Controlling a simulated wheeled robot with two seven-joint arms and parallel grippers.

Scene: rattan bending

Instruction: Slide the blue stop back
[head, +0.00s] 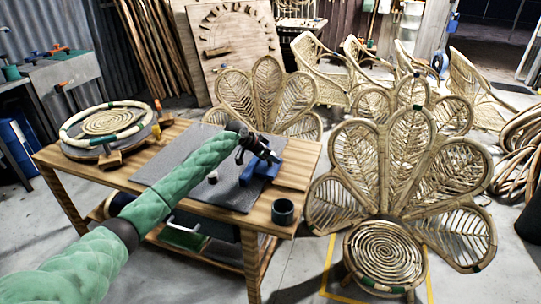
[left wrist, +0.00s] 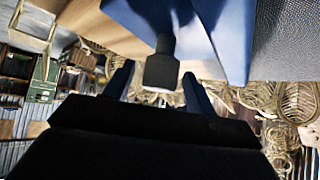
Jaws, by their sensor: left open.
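The blue stop (head: 262,171) sits on the grey mat (head: 240,193) near the right end of the wooden workbench (head: 291,160). My left gripper (head: 262,150) reaches in over the mat, at the upper part of the stop. In the left wrist view the stop's blue body (left wrist: 236,30) fills the top, and a dark knob (left wrist: 161,66) sticks out from it. The two fingers of my left gripper (left wrist: 158,88) are apart, one on each side of the knob's end. I cannot tell whether they touch it. My right gripper is not in view.
A round rattan ring on a jig (head: 107,122) stands at the bench's left end. A small white cup (head: 212,177) is on the mat, and a dark cup (head: 284,211) is at the front right corner. A rattan peacock chair (head: 385,190) stands close to the bench's right.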

